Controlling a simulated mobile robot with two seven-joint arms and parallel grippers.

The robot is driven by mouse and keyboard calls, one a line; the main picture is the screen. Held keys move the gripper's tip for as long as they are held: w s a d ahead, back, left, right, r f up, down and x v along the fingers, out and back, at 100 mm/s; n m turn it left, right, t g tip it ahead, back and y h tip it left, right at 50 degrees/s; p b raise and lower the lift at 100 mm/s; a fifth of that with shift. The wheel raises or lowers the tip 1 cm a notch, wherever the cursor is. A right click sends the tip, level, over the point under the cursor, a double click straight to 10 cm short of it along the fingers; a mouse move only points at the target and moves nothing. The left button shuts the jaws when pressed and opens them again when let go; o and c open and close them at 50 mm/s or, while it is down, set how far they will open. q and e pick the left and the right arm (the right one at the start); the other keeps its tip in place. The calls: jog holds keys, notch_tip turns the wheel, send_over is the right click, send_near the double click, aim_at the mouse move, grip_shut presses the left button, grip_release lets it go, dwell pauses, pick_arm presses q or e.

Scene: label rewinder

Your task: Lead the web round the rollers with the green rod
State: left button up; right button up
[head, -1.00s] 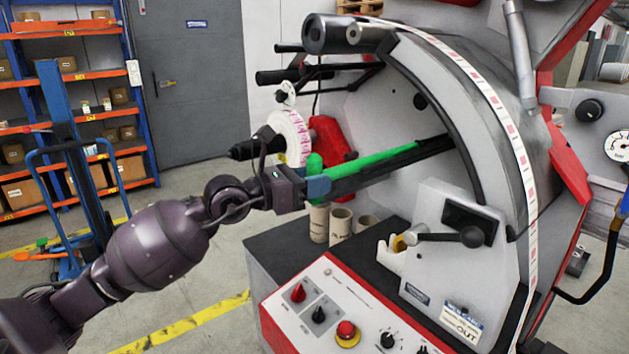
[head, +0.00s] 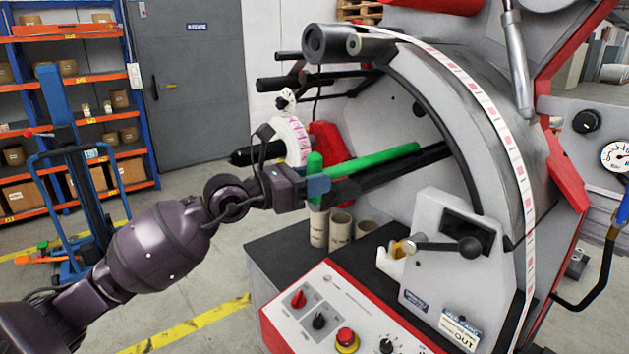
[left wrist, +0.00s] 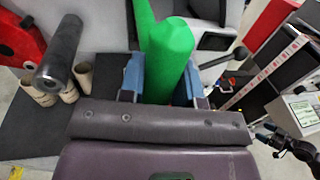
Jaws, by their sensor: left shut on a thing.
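The green rod (head: 375,160) is held by my left gripper (head: 318,185), and its long part points right into the machine's open side, just above a dark bar. In the left wrist view the green rod (left wrist: 168,55) stands between the two blue fingers (left wrist: 160,85). The web (head: 508,130), a white strip with red marks, runs over the curved grey guard and down its right side. Whether the rod touches the web cannot be told. Dark rollers (head: 285,80) jut out at the upper left of the machine, with a larger one (head: 325,42) above.
A white label roll (head: 292,140) and a red part (head: 328,145) sit behind my left gripper. Cardboard cores (head: 340,228) stand on the dark shelf below. The control panel (head: 335,310) and a black lever (head: 445,246) are in front.

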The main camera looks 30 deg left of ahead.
pick_arm(q)
jog(key=shift+r, duration=0.35)
jog(key=shift+r+p, duration=0.1)
jog(key=shift+p, duration=0.2)
jog(key=shift+r+p, duration=0.4)
jog(key=shift+r, duration=0.1)
